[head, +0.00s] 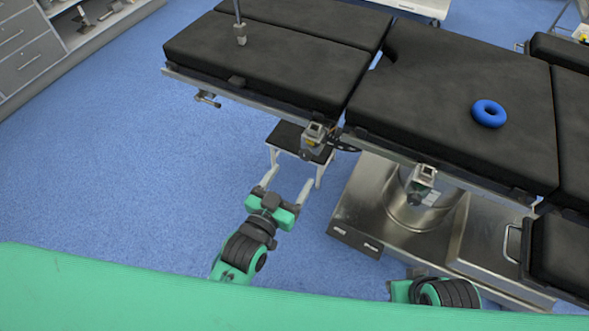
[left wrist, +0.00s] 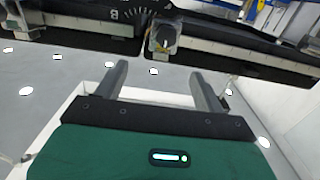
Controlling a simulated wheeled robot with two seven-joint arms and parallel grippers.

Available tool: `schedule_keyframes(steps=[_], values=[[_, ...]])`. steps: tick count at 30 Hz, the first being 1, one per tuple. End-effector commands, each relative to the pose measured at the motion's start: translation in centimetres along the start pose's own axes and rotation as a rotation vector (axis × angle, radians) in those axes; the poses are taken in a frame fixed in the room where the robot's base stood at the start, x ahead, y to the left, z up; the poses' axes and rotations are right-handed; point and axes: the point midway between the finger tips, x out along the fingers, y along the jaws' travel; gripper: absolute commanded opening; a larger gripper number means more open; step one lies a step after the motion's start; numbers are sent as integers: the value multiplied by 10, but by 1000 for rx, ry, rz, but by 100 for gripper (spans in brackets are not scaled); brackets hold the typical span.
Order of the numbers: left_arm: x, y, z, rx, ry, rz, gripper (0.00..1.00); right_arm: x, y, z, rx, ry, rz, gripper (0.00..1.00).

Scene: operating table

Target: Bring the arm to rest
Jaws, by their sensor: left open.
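My left gripper (head: 286,185) is open and empty in the head view, held out in front of me short of the operating table (head: 455,90). Its two pale fingers stand well apart. In the left wrist view the open fingers (left wrist: 160,86) point toward the underside and side rail of the table, with nothing between them. My right arm (head: 445,292) shows only in part at the bottom of the head view; its gripper is not seen.
A blue ring (head: 489,113) lies on the black table padding. A small step stool (head: 300,142) stands beyond my left gripper. Metal clamps (head: 315,135) sit on the table's near rail. The table's steel base (head: 400,215) is to the right. Blue floor (head: 130,170) at left is clear.

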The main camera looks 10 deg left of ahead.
Motion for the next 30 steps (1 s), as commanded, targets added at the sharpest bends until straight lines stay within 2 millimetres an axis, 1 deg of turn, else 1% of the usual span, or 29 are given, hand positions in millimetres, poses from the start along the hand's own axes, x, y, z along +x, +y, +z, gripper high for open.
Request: schedule_keyframes(steps=[3, 18, 22, 26, 29, 30], values=[[-3, 0, 0, 0, 0, 0, 71, 0, 0, 0, 0, 0, -1, 36], [-2, 0, 0, 0, -1, 0, 71, 1, 0, 0, 0, 1, -1, 36], [-7, -4, 6, -2, -47, -5, 71, 1, 0, 0, 0, 0, -1, 36], [-21, -16, 22, -10, -190, -18, 71, 1, 0, 0, 0, 0, -1, 36], [-42, -28, 38, -22, -347, -34, 71, 1, 0, 0, 0, 0, -1, 36], [-51, -32, 45, -27, -412, -41, 71, 1, 0, 0, 0, 0, -1, 36]])
